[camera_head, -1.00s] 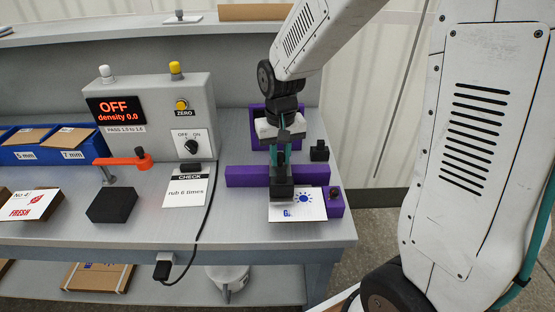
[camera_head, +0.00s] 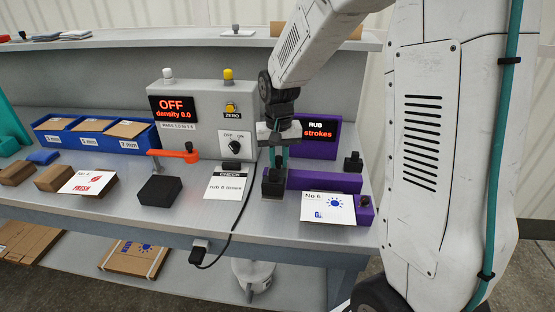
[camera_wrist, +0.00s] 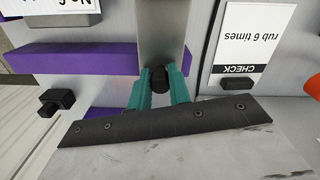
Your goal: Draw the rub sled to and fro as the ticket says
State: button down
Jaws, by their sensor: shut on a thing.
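The rub sled (camera_head: 272,187), a dark block with a knob on top, stands on the bench at the left end of the purple rub station (camera_head: 325,181). My gripper (camera_head: 279,158) is shut on its knob from above. In the wrist view the teal fingers (camera_wrist: 160,88) close around the black knob (camera_wrist: 160,77). The white print card (camera_head: 325,208), marked No 6 with a blue sun, lies right of the sled, apart from it. The ticket (camera_head: 226,184) reads "rub 6 times". The rub display (camera_head: 319,132) shows "RUB" and "strokes"; my gripper hides any number.
A grey density meter (camera_head: 205,110) reads OFF, 0.0, with an orange arm (camera_head: 175,154) in front. A black block (camera_head: 160,190) and a FRESH card (camera_head: 87,182) lie to the left. A black cable runs down from the ticket area over the bench's front edge.

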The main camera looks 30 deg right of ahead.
jog(key=c, duration=1.3)
grip_release()
notch_tip(320, 180, up, 8)
jog(key=shift+f, duration=0.1)
jog(key=s+a+r+n, duration=0.2)
jog(key=s+r, duration=0.1)
jog(key=s, duration=1)
jog(key=s+a+r+n+t, duration=0.1)
jog(key=s+a+r+n, duration=0.1)
jog(key=s, duration=1.2)
jog(key=shift+s+a+r, duration=0.25)
jog(key=shift+a+r, duration=0.15)
jog(key=shift+r, duration=0.15)
